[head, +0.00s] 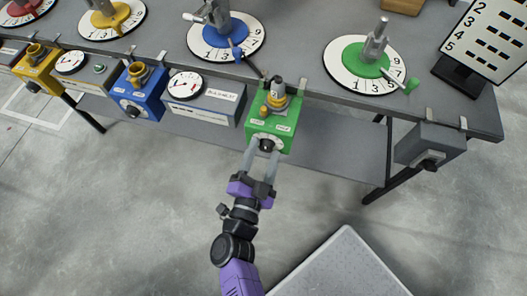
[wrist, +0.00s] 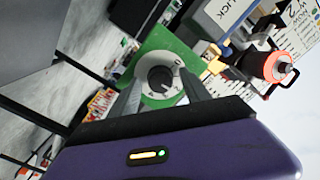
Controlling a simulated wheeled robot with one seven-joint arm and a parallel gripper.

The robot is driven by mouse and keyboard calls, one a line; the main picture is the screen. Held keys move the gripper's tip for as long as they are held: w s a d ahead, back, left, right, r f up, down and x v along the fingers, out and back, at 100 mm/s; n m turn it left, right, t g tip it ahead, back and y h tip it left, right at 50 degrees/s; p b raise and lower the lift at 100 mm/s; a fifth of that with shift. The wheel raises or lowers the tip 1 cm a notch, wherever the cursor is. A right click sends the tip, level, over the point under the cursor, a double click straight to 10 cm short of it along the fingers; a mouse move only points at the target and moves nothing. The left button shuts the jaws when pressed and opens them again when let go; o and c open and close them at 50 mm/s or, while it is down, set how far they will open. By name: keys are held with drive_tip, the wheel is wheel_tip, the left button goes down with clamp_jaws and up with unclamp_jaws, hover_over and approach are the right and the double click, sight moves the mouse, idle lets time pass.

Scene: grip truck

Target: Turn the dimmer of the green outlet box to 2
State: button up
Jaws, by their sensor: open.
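The green outlet box (head: 270,126) hangs on the front edge of the grey workbench. Its black dimmer knob (head: 266,145) sits on the box's front, and in the wrist view the knob (wrist: 160,79) shows on a white round dial (wrist: 157,94) against the green face. The dial's numbers are too small to read. My gripper (head: 262,152) points at the knob from the front, with its fingers open. In the wrist view the two fingertips (wrist: 161,90) lie to either side of the knob. I cannot tell whether they touch it.
A blue outlet box (head: 138,100) and a grey gauge box (head: 205,105) hang to the left, a grey box (head: 430,145) to the right. The floor (head: 160,200) before the bench is largely clear.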

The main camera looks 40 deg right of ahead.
drive_tip(key=v, duration=0.7)
drive_tip(key=shift+s+a+b, duration=0.25)
drive_tip(key=shift+a+b, duration=0.05)
drive_tip(key=shift+b, duration=0.15)
drive_tip(key=s+d+r+n+t+y+p, duration=0.1)
drive_tip(key=s+d+r+n+t+y, duration=0.1)
drive_tip(key=s+r+n+y, duration=0.4)
drive_tip(key=s+d+r+n+t+y+p, duration=0.2)
drive_tip(key=s+d+r+n+y, duration=0.2)
drive_tip(key=s+r+n+y, duration=0.3)
drive_tip(key=shift+s+d+r+n+y, duration=0.25)
drive_tip(key=shift+s+n+y, duration=0.55)
drive_tip(key=shift+s+n, duration=1.55)
drive_tip(key=shift+w+n, duration=0.55)
